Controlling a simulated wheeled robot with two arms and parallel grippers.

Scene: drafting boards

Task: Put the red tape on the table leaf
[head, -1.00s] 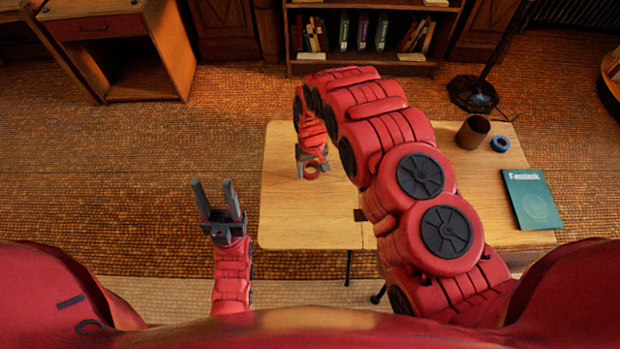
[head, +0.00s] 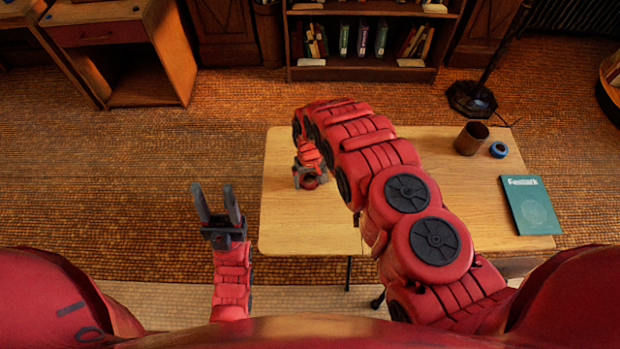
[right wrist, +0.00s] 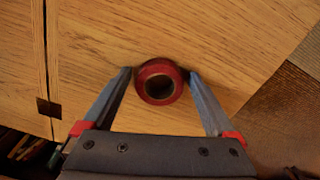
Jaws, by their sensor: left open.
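The red tape (right wrist: 158,82), a small ring with a dark hole, is between the fingertips of my right gripper (right wrist: 161,73) in the right wrist view. The fingers stand close on both sides of it, and I read them as shut on it. In the head view my right gripper (head: 311,182) is low over the table leaf (head: 290,225), the left part of the wooden table. I cannot tell whether the tape touches the leaf. My left gripper (head: 218,205) is open and empty, left of the table.
A dark hinge (right wrist: 48,107) marks the seam. The leaf around my right gripper is clear.

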